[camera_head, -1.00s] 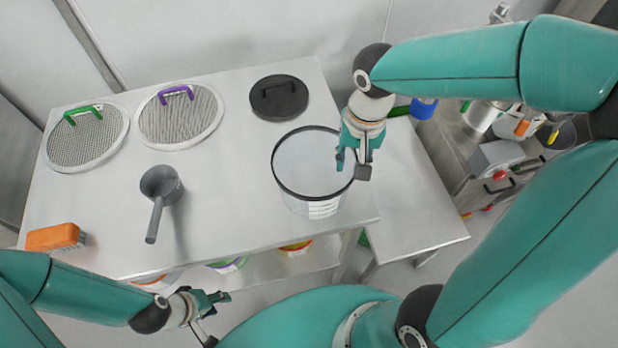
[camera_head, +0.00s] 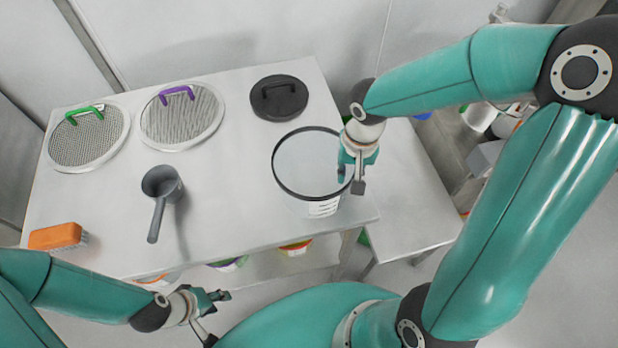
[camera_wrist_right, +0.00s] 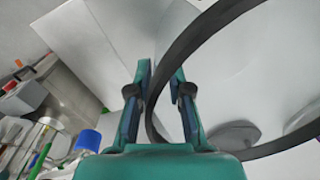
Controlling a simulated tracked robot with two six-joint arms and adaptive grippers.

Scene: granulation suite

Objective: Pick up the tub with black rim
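The tub with black rim (camera_head: 322,209) stands upright at the right front of the steel table. It looks pale or clear, with a white label on its front. My right gripper (camera_head: 350,184) is at the right side of its rim, pointing down. In the right wrist view the black rim (camera_wrist_right: 154,118) passes between the two fingers of my right gripper (camera_wrist_right: 162,92), which are apart and not closed on it. My left gripper (camera_head: 214,314) hangs in front of the table's front edge, empty, with its fingers apart.
On the table (camera_head: 235,130) are a grey scoop (camera_head: 161,190), an orange brush (camera_head: 56,236), a green-handled sieve (camera_head: 88,145), a purple-handled sieve (camera_head: 180,120) and a black lid (camera_head: 278,98). A lower side table (camera_head: 410,190) stands right. Several containers sit below.

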